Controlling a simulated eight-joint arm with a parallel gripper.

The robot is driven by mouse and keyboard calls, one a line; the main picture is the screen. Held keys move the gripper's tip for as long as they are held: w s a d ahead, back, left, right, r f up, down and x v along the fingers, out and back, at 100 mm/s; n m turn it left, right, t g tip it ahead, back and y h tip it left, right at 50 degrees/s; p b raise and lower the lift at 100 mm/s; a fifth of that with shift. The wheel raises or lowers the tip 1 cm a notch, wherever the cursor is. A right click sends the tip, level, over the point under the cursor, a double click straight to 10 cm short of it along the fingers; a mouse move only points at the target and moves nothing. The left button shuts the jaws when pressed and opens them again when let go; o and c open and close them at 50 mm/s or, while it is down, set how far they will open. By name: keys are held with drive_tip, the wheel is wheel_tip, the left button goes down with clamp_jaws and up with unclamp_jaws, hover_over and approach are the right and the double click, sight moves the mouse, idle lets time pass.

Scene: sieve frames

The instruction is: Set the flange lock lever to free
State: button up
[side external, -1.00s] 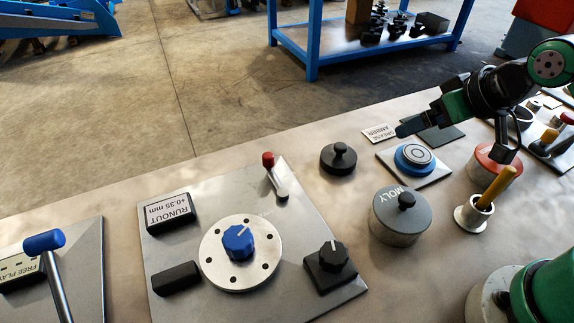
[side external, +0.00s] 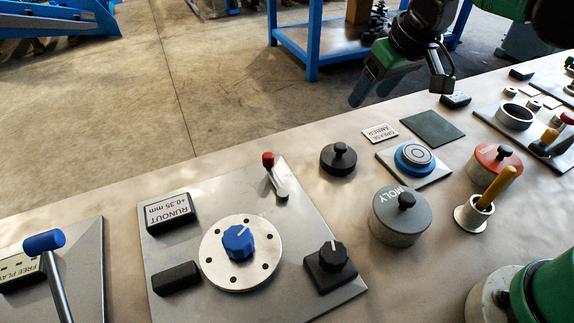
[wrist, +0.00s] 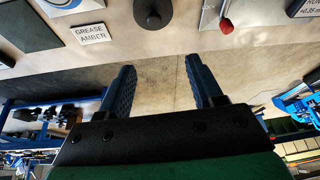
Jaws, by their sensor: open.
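A small lever with a red knob (side external: 268,160) stands at the back edge of a grey metal plate (side external: 180,240). On the same plate is a round silver flange (side external: 218,262) with a blue pointer knob (side external: 238,241). My gripper (side external: 371,92) is open and empty, with blue fingers, beyond the bench's back edge and right of the lever. In the wrist view the fingers (wrist: 160,66) are apart with floor between them.
A RUNOUT display (side external: 168,211), a black pointer knob (side external: 332,257) and a black block (side external: 176,279) share the plate. A blue-handled lever (side external: 45,242) stands at left. A black knobbed weight (side external: 339,159), MOLY pot (side external: 397,222) and blue button (side external: 414,157) stand to the right.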

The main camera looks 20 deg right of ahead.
drive_tip(key=w+a+f+n+g, duration=0.1)
drive_tip(key=w+a+f+g, duration=0.1)
drive_tip(key=w+a, duration=0.4)
drive_tip(key=g, duration=0.2)
hover_over(268, 155)
drive_tip(key=shift+n+h, duration=0.4)
drive_tip(key=f, duration=0.5)
drive_tip(key=shift+d+f, duration=0.15)
drive_tip(key=shift+d, duration=0.15)
drive_tip(key=shift+a+f, duration=0.35)
drive_tip(key=shift+f, duration=0.3)
wheel_tip(268, 155, down, 5)
clamp_jaws()
